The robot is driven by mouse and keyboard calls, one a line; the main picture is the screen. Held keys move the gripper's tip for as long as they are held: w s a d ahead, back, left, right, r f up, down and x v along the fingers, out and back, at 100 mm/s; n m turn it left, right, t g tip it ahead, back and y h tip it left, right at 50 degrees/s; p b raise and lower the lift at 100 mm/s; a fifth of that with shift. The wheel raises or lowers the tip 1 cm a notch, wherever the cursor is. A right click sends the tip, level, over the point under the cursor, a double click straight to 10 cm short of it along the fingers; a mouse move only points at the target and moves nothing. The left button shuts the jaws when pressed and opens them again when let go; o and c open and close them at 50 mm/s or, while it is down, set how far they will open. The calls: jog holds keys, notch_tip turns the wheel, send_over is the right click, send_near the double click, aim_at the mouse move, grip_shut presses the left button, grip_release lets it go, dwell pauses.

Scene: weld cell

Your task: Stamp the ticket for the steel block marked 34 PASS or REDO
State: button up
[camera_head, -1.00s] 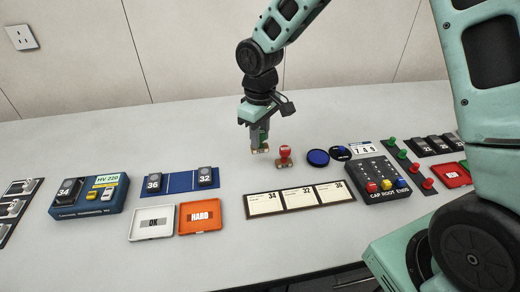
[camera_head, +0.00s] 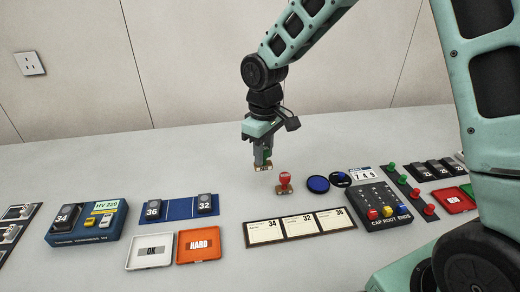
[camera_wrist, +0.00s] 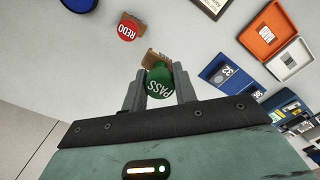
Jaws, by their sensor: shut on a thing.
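My gripper (camera_head: 264,158) is shut on the green PASS stamp (camera_wrist: 159,84), whose round top faces the wrist camera. It holds the stamp a little above the table, left of the red REDO stamp (camera_head: 284,178), which stands upright; that one also shows in the wrist view (camera_wrist: 128,28). The ticket marked 34 (camera_head: 265,231) is the leftmost of three cards in a dark frame, in front of my gripper. Its small print is unreadable. The steel block marked 34 (camera_head: 66,217) sits in a blue tester (camera_head: 90,236) at the left, whose display (camera_head: 107,205) reads HV 220.
A white OK tray (camera_head: 152,251) and an orange HARD tray (camera_head: 199,245) stand left of the tickets. Blocks 36 and 32 are on a blue rack (camera_head: 180,209). Right are a blue ink pad (camera_head: 318,184) and a CAP ROOT ENDS button box (camera_head: 383,208). Bare table lies behind.

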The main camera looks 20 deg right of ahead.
jog(key=s+d+f+p, duration=0.1)
jog(key=s+d+p, duration=0.2)
jog(key=d+p, duration=0.95)
jog(key=d+f+b, duration=0.1)
jog(key=f+b, duration=0.1)
jog(key=b, duration=0.1)
jog(key=d+f+b, duration=0.1)
jog(key=f+b, duration=0.1)
jog(key=b, duration=0.1)
jog(key=d+f+b, duration=0.1)
jog(key=f+b, duration=0.1)
jog(key=shift+s+d+f+b, duration=0.25)
jog(key=shift+d+b, duration=0.1)
jog(key=shift+b, duration=0.05)
jog(key=shift+s+f, duration=0.1)
jog(key=shift+f, duration=0.4)
dwell(1.1)
notch_tip(320, 180, up, 7)
jog(key=p, duration=0.5)
jog(key=shift+p, duration=0.3)
dwell(0.4)
